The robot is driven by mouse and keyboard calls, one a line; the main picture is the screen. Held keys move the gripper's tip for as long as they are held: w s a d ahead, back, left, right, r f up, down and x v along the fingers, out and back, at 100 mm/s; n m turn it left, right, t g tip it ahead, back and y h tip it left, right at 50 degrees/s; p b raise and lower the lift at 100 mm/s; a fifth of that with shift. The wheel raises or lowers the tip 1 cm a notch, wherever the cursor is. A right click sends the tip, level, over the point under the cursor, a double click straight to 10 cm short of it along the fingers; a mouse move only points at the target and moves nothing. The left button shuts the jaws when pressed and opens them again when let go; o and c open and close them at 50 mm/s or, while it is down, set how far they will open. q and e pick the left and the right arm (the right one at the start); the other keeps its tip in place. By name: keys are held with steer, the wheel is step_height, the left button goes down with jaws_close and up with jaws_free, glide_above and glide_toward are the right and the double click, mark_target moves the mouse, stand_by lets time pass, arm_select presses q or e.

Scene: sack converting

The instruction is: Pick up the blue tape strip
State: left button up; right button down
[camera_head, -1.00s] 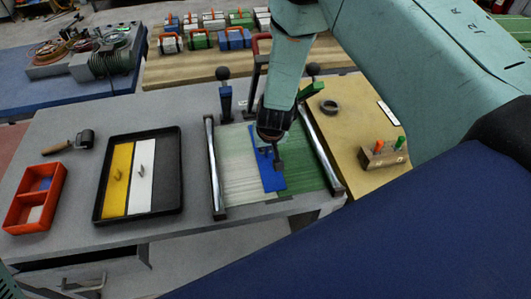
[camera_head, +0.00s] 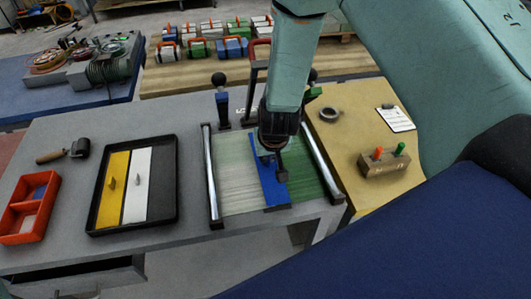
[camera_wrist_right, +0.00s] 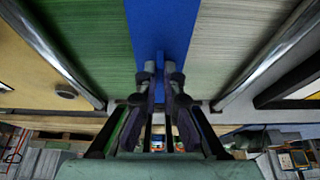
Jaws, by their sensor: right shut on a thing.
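The blue tape strip (camera_head: 268,184) is long and flat and lies along the middle of the woven sheet (camera_head: 238,178), between the pale and green parts. It also shows in the right wrist view (camera_wrist_right: 160,25), running away between my fingers. My right gripper (camera_head: 274,168) is over the strip, shut on the small upright tab on its top. In the right wrist view the two fingers (camera_wrist_right: 160,78) close on this blue tab. I cannot tell whether the strip is raised off the sheet. My left gripper is not in view.
Metal bars (camera_head: 212,172) flank the sheet. A black tray (camera_head: 170,222) with yellow and white strips, a red bin (camera_head: 45,230) and a roller (camera_head: 80,146) are at left. A wooden block (camera_head: 375,168) with coloured pegs and a grey ring (camera_head: 329,109) are at right.

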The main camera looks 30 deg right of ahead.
mark_target(277, 197)
steer(key=s+a, duration=0.1)
steer(key=s, duration=0.2)
steer(key=s+a+b, duration=0.1)
steer(key=s, duration=0.3)
steer(key=s+a, duration=0.1)
steer(key=s, duration=0.3)
steer(key=shift+s+b, duration=0.25)
steer(key=shift+b, duration=0.1)
steer(key=shift+s+a, duration=0.15)
steer(key=shift+s, duration=0.5)
steer(key=shift+s+a, duration=0.15)
steer(key=shift+s, duration=0.45)
steer(key=shift+a, duration=0.1)
